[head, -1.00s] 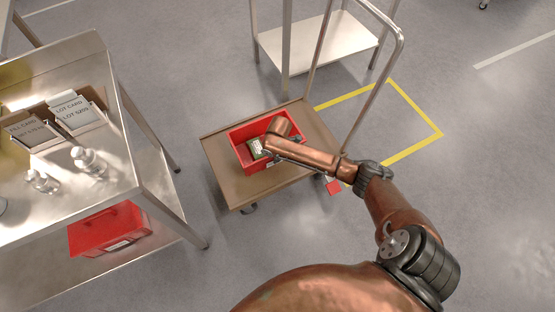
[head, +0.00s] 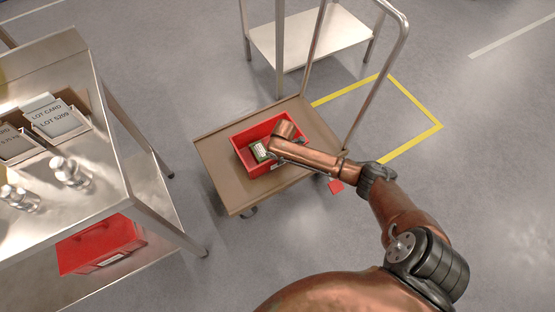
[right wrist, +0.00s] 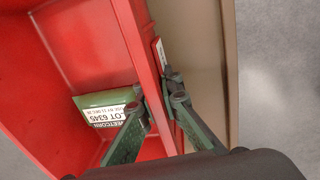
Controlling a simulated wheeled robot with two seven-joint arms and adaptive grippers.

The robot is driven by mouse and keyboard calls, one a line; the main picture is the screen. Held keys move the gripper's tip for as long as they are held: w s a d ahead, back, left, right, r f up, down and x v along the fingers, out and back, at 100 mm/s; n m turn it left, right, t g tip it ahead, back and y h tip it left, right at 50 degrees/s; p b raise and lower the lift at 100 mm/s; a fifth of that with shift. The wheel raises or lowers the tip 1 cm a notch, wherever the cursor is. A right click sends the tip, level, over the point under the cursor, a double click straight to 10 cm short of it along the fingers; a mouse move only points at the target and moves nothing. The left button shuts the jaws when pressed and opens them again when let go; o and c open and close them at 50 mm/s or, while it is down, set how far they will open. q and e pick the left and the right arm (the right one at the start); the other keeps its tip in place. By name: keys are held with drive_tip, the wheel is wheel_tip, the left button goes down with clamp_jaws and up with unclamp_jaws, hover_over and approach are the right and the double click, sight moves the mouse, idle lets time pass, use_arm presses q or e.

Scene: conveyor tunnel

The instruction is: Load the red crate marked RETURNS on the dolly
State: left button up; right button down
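A red crate (head: 240,153) sits on the tan deck of the dolly (head: 225,190). A white label shows on its outer side, too small to read. My right gripper (right wrist: 158,98) straddles one wall of this crate (right wrist: 85,45), one finger inside and one outside, close against the wall. In the head view my wrist hides the fingers. A second red crate (head: 100,240) with a white label stands on the metal table's lower shelf. My left gripper is out of view.
The metal table (head: 100,205) at the left holds card holders (head: 55,120) and metallic bottles (head: 70,172). The dolly's tall handle (head: 365,95) rises at its right. A metal cart (head: 310,35) stands behind. Yellow floor tape (head: 415,105) and open floor lie to the right.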

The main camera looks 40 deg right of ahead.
drive_tip(key=shift+w+r, duration=0.1)
drive_tip(key=shift+r, duration=0.1)
drive_tip(key=shift+f, duration=0.1)
drive_tip(key=c, duration=2.6)
unclamp_jaws()
drive_tip(key=shift+f, duration=0.1)
drive_tip(key=o, duration=0.5)
